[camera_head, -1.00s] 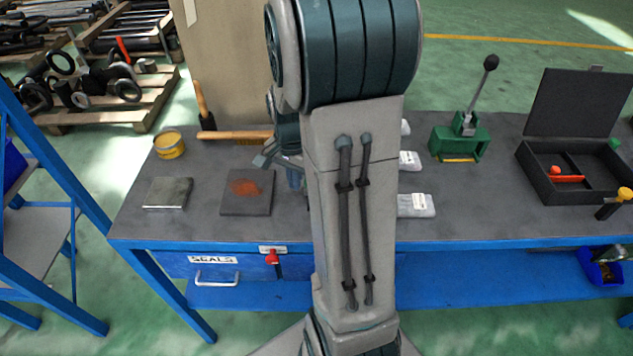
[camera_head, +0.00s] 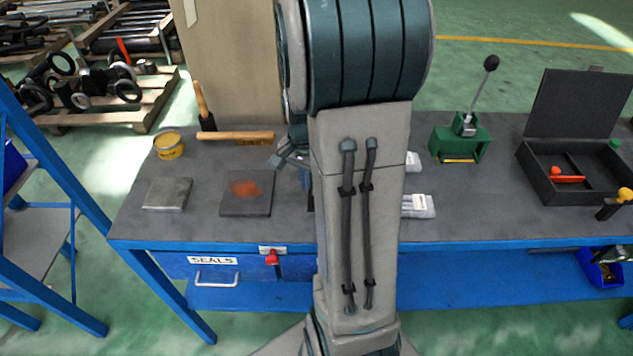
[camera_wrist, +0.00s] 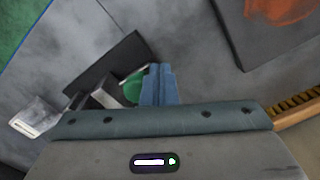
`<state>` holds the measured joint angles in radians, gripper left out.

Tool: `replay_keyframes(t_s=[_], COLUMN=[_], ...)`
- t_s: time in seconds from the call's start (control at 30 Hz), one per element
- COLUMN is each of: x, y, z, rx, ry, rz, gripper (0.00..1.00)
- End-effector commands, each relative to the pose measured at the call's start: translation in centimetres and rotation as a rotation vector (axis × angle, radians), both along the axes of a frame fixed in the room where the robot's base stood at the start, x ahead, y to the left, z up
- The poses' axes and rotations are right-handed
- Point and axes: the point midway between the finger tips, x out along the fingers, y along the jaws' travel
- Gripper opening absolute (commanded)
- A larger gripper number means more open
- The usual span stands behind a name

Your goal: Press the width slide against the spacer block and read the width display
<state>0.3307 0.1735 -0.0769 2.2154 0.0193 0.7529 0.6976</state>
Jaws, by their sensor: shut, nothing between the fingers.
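My gripper (camera_wrist: 158,84) shows in the wrist view with its blue fingers together and nothing between them. Just left of the fingertips are a green round part (camera_wrist: 134,88), a dark flat plate (camera_wrist: 108,62) and a grey metal piece (camera_wrist: 102,95), partly covered by the gripper body. I cannot tell for sure which of these is the width slide or the spacer block, nor whether the fingers touch any of them. No readable width display shows. In the head view my arm hides this part of the bench.
The bench (camera_head: 330,245) also bears a rust-marked dark plate (camera_head: 247,192), a metal plate (camera_head: 168,193), a yellow tin (camera_head: 169,145), a wooden-handled tool (camera_head: 236,136), white packets (camera_head: 418,206), a green lever press (camera_head: 460,142) and an open black case (camera_head: 575,185).

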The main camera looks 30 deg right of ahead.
Motion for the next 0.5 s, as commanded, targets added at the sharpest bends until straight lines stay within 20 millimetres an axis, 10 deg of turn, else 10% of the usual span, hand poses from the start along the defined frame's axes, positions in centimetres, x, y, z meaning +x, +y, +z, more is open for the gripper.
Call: replay_keyframes(t_s=[0.5], x=[-0.9], y=[-1.3], z=[0.0], rx=[0.000], ry=[0.001], rz=[0.000], gripper=[0.00])
